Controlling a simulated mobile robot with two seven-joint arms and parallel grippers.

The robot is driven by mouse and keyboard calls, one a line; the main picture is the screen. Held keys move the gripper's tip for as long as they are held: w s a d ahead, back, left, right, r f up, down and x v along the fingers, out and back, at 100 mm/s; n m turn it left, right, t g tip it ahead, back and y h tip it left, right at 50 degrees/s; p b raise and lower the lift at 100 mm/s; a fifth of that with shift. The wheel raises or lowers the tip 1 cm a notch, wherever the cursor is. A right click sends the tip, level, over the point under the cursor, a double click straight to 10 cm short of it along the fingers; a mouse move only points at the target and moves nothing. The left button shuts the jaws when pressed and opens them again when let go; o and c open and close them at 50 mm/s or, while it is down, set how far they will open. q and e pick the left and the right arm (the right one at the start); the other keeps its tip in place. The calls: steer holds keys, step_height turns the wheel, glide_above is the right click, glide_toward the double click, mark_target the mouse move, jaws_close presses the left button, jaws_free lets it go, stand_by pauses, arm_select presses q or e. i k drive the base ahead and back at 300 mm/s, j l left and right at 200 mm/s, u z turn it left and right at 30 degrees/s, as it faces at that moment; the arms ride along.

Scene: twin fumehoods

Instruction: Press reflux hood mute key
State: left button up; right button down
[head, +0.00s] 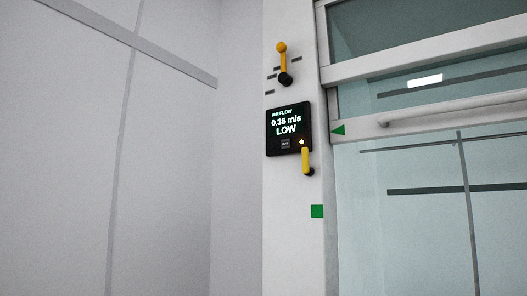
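A black air flow panel (275,148) is mounted on the white post of a fumehood in the head view. Its screen reads "AIR FLOW 0.35 m/s LOW". A small dark grey key (285,143) sits low on the panel, with lettering too small to read for certain. A small light (301,142) glows to the right of the key. The frame does not show whether this hood is the reflux one. Neither of my grippers is in view.
A yellow handle (306,160) hangs just below the panel's right corner. Another yellow handle (282,62) with a black end is above the panel. The glass sash (430,119) is to the right. A plain wall (165,170) fills the left.

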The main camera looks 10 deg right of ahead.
mark_target(285, 144)
steer(key=i+j, duration=0.2)
steer(key=j, duration=0.15)
steer(key=i+j+z, duration=0.15)
steer(key=i+j, duration=0.2)
steer(key=j, duration=0.3)
steer(key=i+j+z, duration=0.15)
steer(key=j, duration=0.2)
